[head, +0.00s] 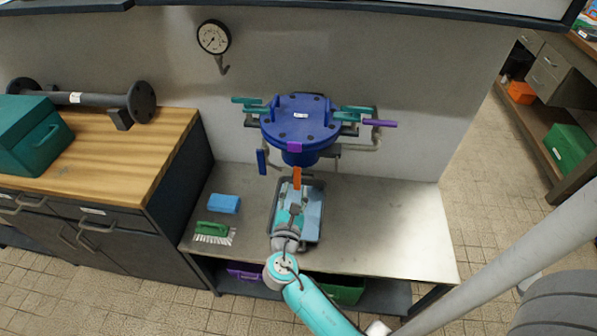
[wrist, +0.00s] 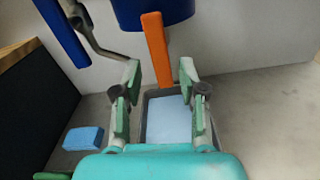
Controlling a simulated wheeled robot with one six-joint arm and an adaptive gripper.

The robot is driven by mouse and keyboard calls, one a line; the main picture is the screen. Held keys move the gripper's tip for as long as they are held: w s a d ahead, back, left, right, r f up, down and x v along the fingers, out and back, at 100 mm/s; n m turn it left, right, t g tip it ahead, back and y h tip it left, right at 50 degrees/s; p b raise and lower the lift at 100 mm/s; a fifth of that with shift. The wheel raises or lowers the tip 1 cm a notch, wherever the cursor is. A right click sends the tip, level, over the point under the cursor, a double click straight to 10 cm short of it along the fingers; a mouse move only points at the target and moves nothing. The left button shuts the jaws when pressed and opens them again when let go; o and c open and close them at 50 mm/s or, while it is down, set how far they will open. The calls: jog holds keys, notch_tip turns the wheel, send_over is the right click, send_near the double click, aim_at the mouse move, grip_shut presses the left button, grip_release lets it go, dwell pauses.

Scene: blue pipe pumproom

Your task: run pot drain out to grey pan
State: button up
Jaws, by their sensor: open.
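The blue pot (head: 300,120) with a bolted lid is mounted at the wall above the bench; its underside shows in the wrist view (wrist: 150,12). An orange lever (head: 297,178) hangs down below the pot and is large in the wrist view (wrist: 156,50). The grey pan (head: 319,237) stands on the bench under it, with a flat light blue surface inside (wrist: 168,122). My gripper (head: 296,200) is open over the pan. In the wrist view my fingers (wrist: 160,78) are on either side of the lever's lower end; I see no contact.
Teal levers (head: 357,110), a purple lever (head: 380,124) and a hanging blue lever (head: 262,161) surround the pot. A blue sponge (head: 224,204) and a green brush (head: 212,230) lie left of the pan. The bench's right side (head: 390,220) is clear. A gauge (head: 213,38) is on the wall.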

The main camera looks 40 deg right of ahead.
aim_at(297, 178)
jog(key=x, duration=0.8)
grip_shut()
